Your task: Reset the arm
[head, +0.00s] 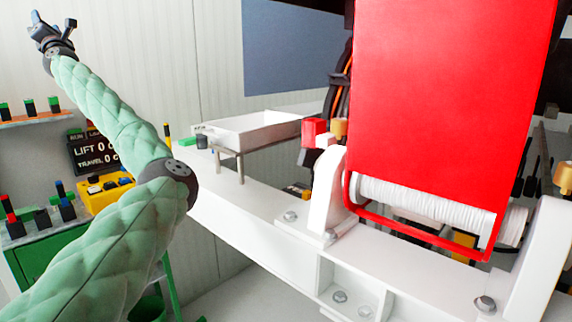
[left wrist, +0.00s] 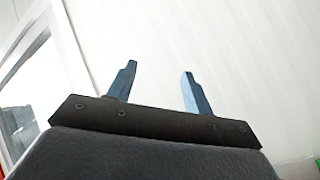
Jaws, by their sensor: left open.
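My left arm, in a quilted green sleeve, comes in from the left in the head view and reaches up to the top left. Its gripper (head: 52,32) is held high in front of the pale wall, clear of everything. In the left wrist view the two blue-grey fingers of the left gripper (left wrist: 158,90) stand wide apart with nothing between them. Only pale wall shows behind the fingers. My right gripper is in neither view.
A red panel (head: 450,90) stands over a white roller (head: 425,205) on a white beam (head: 235,215). A white tray (head: 250,130) sits behind the beam. A green cabinet (head: 40,258), a yellow box (head: 100,198) and a lift display (head: 92,150) are at left. The upper wall area is free.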

